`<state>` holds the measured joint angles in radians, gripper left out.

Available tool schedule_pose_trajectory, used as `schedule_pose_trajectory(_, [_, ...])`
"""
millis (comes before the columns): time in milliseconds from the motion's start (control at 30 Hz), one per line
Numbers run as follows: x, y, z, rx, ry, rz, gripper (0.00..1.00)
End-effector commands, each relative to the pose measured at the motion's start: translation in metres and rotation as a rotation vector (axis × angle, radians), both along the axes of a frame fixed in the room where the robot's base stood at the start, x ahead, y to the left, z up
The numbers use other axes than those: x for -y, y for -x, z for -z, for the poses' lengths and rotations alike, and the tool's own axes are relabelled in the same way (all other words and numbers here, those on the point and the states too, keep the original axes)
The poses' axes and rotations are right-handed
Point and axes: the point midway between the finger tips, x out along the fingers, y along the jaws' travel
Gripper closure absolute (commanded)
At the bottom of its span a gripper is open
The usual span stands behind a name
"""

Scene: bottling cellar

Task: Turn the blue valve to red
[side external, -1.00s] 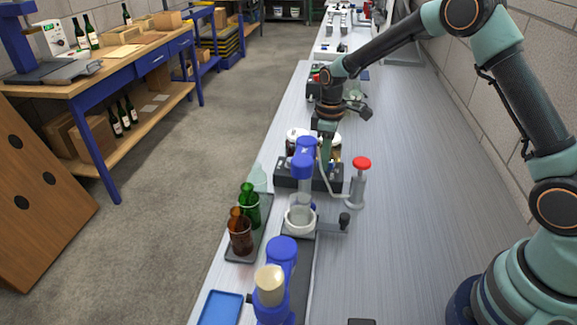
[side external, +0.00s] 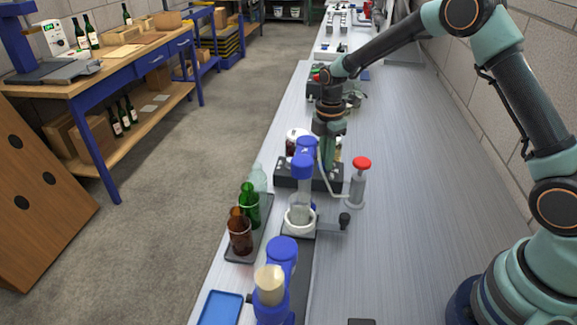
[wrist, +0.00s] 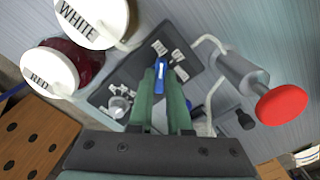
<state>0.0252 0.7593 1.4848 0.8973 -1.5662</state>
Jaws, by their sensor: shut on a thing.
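In the wrist view, the blue valve (wrist: 160,68) is a small blue handle on a dark plate with several small white labels, too small to read. My gripper (wrist: 162,82) has its two green fingers shut on the handle, one on each side, hiding part of it. A jar with a white lid marked RED (wrist: 47,73) and another lid marked WHITE (wrist: 92,20) are beside the plate. In the side view, my gripper (side external: 328,138) points down behind the blue bottling device, and the valve is hidden there.
A pump with a red knob (side external: 361,163) stands right of the dark base (side external: 292,178). A tray of bottles (side external: 243,254) and a blue device (side external: 281,250) are nearer the camera. A blue tray (side external: 222,307) lies at the front. The bench's right side is clear.

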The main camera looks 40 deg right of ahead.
Motion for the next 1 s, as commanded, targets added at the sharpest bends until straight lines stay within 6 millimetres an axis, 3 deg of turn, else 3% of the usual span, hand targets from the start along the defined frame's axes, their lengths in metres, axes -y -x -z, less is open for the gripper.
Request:
schedule_pose_trajectory(300, [-0.001,-0.0006,-0.001,0.002,0.0,-0.116,1.0])
schedule_pose_trajectory(833, [-0.0012,-0.0005,-0.0011,0.001,0.0,-0.137,1.0])
schedule_pose_trajectory(867, [-0.0012,-0.0005,-0.0011,0.001,0.0,-0.137,0.72])
schedule_pose_trajectory(900, [-0.0012,-0.0005,-0.001,0.001,0.0,-0.136,0.57])
schedule_pose_trajectory(1000, [-0.0009,-0.0003,-0.0008,0.001,0.0,-0.135,0.54])
